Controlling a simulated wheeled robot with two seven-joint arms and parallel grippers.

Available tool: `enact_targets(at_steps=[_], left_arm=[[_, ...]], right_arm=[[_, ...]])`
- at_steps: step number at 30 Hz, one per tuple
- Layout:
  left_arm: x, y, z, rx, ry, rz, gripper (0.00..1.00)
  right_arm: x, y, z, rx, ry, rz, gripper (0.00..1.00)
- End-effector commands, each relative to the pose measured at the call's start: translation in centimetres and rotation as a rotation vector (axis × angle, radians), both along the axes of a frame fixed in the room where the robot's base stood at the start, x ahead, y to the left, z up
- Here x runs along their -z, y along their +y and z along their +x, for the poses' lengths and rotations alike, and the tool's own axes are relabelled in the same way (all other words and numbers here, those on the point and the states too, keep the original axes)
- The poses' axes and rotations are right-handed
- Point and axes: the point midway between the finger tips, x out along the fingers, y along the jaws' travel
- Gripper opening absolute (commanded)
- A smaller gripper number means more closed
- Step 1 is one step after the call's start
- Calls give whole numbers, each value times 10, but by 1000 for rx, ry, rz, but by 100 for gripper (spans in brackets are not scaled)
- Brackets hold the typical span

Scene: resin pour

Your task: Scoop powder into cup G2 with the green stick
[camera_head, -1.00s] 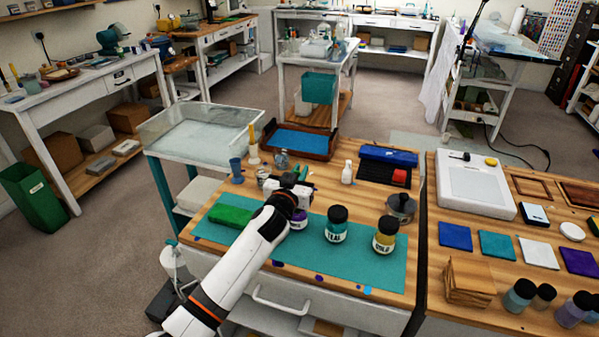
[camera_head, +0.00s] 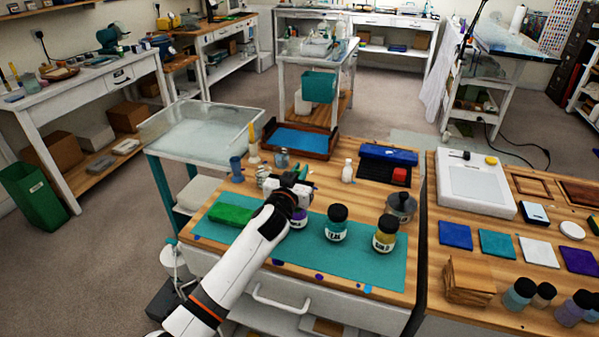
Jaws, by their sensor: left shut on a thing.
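My left gripper (camera_head: 292,178) is over the back edge of the teal mat (camera_head: 285,254), its fingers mostly hidden by its own wrist. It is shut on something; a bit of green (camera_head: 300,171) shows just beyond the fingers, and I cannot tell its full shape. A purple-labelled jar (camera_head: 299,222) is partly hidden by my arm. A teal powder jar (camera_head: 337,226) and a gold powder jar (camera_head: 385,236) stand upright on the mat. Small clear cups (camera_head: 282,159) stand behind the gripper; no G2 mark is readable. My right gripper is out of view.
A green block (camera_head: 231,214) lies on the mat's left. A blue cup (camera_head: 236,168), a tray with a blue inside (camera_head: 329,143), a white bottle (camera_head: 347,171) and a metal pot (camera_head: 400,206) stand around. The mat's front is mostly clear.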

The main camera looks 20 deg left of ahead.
Motion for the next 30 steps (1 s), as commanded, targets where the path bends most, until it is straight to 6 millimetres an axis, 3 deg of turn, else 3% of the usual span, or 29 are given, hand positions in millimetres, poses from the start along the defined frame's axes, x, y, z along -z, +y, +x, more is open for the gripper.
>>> enact_targets(at_steps=[21,30], left_arm=[[-64,0,0,-1,0,-1,0],[-65,0,0,0,0,-1,0]], right_arm=[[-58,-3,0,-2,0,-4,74],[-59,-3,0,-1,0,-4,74]])
